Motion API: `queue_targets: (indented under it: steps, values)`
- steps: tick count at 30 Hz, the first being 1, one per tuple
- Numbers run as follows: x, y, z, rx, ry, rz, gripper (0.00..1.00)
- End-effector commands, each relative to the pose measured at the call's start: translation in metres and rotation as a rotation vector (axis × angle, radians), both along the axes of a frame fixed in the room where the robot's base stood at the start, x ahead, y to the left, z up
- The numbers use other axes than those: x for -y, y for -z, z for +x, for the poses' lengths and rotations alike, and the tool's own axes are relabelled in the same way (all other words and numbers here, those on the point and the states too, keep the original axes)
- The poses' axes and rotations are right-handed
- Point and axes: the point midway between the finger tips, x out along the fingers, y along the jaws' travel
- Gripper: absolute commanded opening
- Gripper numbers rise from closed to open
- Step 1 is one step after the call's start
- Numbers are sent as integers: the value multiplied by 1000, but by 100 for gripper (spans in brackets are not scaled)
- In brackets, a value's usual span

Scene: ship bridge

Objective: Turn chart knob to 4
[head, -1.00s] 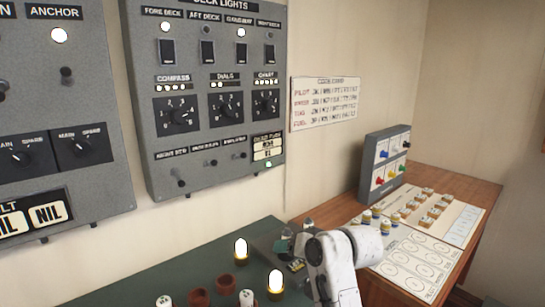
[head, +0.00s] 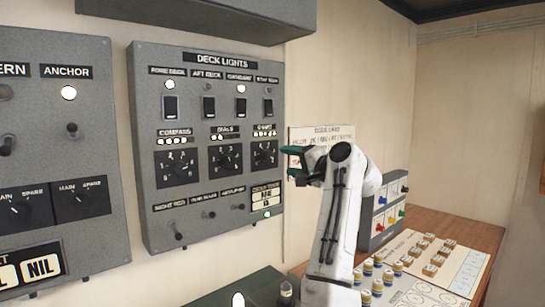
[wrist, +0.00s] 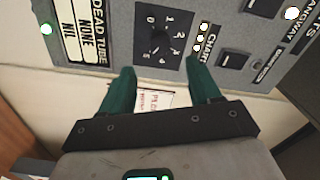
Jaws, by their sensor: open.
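The chart knob (head: 264,154) is a black rotary knob on a dark square plate with a numbered scale, at the right of the row of three knobs on the grey deck lights panel (head: 215,60). My gripper (head: 289,161) is open and empty, just right of the chart knob in the head view. In the wrist view its green fingers (wrist: 160,80) are spread below the knob, apart from it.
The compass knob (head: 177,166) and dials knob (head: 225,158) sit left of the chart knob. Switches (head: 241,107) stand above, and small toggles (head: 209,214) below. A paper code card (head: 320,134) hangs behind my arm. A wooden desk (head: 440,235) holds several small items.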

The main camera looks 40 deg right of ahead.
Motion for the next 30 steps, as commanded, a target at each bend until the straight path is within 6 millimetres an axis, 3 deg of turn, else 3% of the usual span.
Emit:
queue_targets:
  steps: [9,15,30]
  values:
    - [-3,-3,53,-2,-2,0,62]
    - [-3,-2,74,-1,-1,-1,62]
    - [-3,0,82,-1,0,-3,60]
